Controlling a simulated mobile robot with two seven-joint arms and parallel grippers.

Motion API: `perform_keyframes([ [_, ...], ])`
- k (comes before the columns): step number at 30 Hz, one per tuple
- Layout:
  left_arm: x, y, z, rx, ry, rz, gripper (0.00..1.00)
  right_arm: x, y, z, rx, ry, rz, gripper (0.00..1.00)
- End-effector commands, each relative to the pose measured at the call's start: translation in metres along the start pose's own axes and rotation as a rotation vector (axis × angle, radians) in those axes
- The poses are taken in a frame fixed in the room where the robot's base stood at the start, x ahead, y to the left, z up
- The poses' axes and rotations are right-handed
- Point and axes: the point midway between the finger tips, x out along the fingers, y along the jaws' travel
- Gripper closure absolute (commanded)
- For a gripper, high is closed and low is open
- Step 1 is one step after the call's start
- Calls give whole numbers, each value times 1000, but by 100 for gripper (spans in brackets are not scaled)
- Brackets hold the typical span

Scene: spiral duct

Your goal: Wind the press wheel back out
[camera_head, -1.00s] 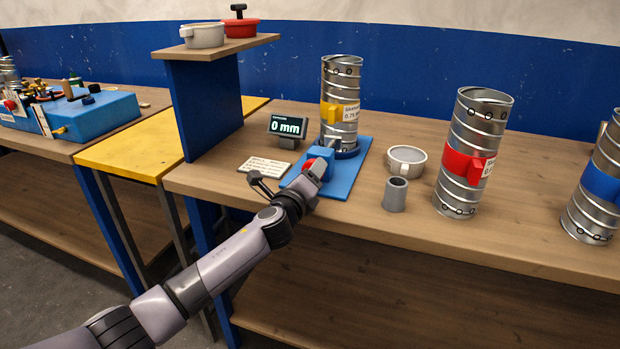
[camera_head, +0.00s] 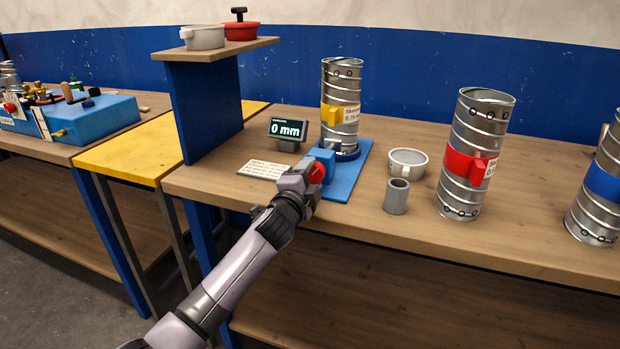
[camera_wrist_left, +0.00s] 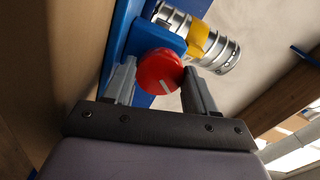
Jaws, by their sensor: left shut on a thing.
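The press wheel is a red knob (camera_head: 317,172) with a white mark, on the front of the blue press block (camera_head: 325,157) on a blue base plate (camera_head: 345,186). My left gripper (camera_head: 306,174) is at the knob. In the left wrist view the red wheel (camera_wrist_left: 160,72) sits between the two fingers of the left gripper (camera_wrist_left: 160,85), which is shut on it. A spiral duct with a yellow clamp (camera_head: 340,100) stands upright behind the block on the plate. The display (camera_head: 288,129) reads 0 mm. My right gripper is not in view.
A grey cup (camera_head: 396,197) and a white-grey pot (camera_head: 406,162) stand right of the plate. Ducts with red (camera_head: 472,160) and blue (camera_head: 602,184) clamps stand farther right. A white card (camera_head: 264,170) lies left. A raised shelf (camera_head: 217,50) holds two pots.

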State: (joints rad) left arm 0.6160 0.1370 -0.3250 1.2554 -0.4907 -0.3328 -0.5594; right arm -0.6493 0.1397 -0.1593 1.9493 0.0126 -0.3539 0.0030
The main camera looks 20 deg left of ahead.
Motion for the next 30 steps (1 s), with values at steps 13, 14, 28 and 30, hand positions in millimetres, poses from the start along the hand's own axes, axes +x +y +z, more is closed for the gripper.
perform_keyframes([
  [13, 0, 1, -1, -407, 0, 2, 74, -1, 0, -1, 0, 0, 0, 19],
  [14, 0, 1, -1, -428, 0, 2, 74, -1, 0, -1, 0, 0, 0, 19],
  [28, 0, 1, -1, -646, 0, 2, 74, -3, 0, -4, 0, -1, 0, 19],
  [30, 0, 2, -1, -657, 0, 2, 74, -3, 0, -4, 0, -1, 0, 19],
])
